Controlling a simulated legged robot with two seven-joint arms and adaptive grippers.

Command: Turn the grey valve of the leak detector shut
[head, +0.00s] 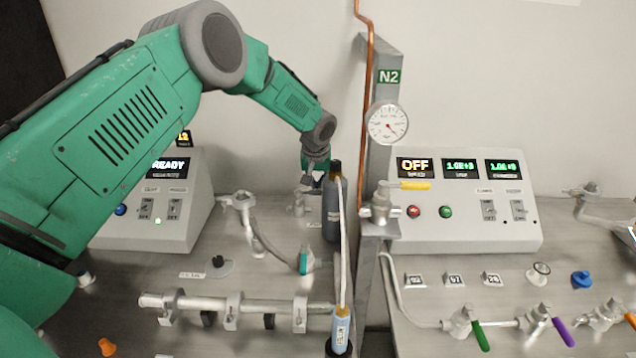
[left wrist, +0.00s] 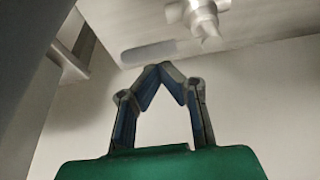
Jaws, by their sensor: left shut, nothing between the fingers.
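The left wrist view shows a metal valve body (left wrist: 203,14) at the top, with a long grey handle (left wrist: 148,53) beside it. This looks like the grey valve. In the head view a small metal fitting (head: 299,204) stands just left of and below my left gripper (head: 311,184); I cannot clearly make out a grey handle there. My left gripper is shut and empty, its fingertips meeting (left wrist: 161,68) just below the handle in the wrist picture. Whether they touch it I cannot tell. My right gripper is not in view.
A dark cylinder (head: 331,215) stands close right of my left gripper, before the grey N2 post (head: 384,75). A console reading READY (head: 160,215) is at left, another reading OFF (head: 460,225) at right. A horizontal pipe (head: 265,305) runs along the front.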

